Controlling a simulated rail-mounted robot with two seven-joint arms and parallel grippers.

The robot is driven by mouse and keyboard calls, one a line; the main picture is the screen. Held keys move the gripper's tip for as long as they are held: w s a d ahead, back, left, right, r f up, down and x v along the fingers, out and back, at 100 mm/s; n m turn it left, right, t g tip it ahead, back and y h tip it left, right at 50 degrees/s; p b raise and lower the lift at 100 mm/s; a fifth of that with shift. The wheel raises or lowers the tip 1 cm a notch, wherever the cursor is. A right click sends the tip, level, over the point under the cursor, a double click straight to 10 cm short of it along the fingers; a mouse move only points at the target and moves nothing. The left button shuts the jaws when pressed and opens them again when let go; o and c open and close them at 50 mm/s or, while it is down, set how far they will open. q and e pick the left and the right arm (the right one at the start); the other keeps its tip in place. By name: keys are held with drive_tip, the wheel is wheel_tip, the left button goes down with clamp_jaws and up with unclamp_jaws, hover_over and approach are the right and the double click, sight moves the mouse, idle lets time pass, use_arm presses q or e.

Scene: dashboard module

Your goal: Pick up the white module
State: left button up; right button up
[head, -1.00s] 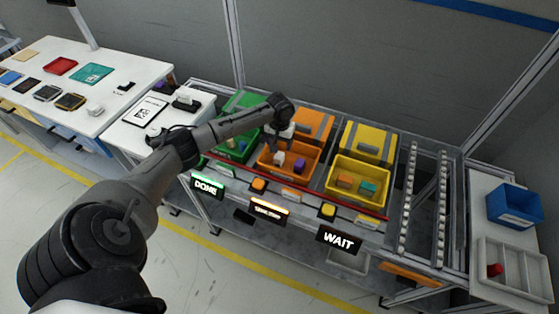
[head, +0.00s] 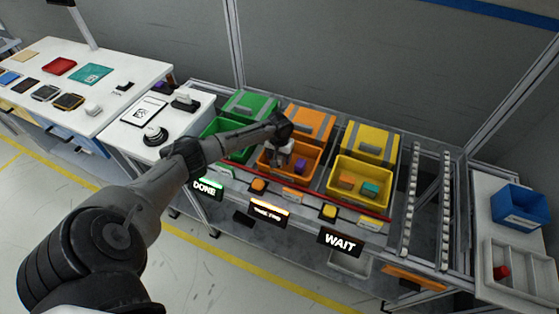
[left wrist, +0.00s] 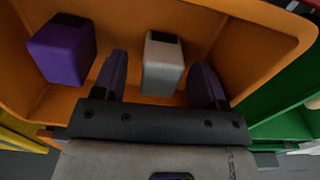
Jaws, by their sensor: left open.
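The white module (left wrist: 162,66) is a pale block with a dark top patch. It stands in the orange bin (head: 309,178), beside a purple block (left wrist: 63,50). My left gripper (head: 278,158) reaches down into the orange bin. In the left wrist view its two fingers (left wrist: 160,82) are open, one on each side of the white module's near end, with gaps showing. In the head view the gripper mostly hides the white module, while the purple block (head: 300,166) shows to its right. My right gripper is in neither view.
A green bin (head: 215,128) is on the left of the orange one, and a yellow bin (head: 360,200) with orange and teal blocks is on the right. Lidded boxes stand behind them. Signs and buttons line the rack's front. A blue bin (head: 518,207) stands far right.

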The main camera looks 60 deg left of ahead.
use_arm(q)
drive_tip(key=c, duration=1)
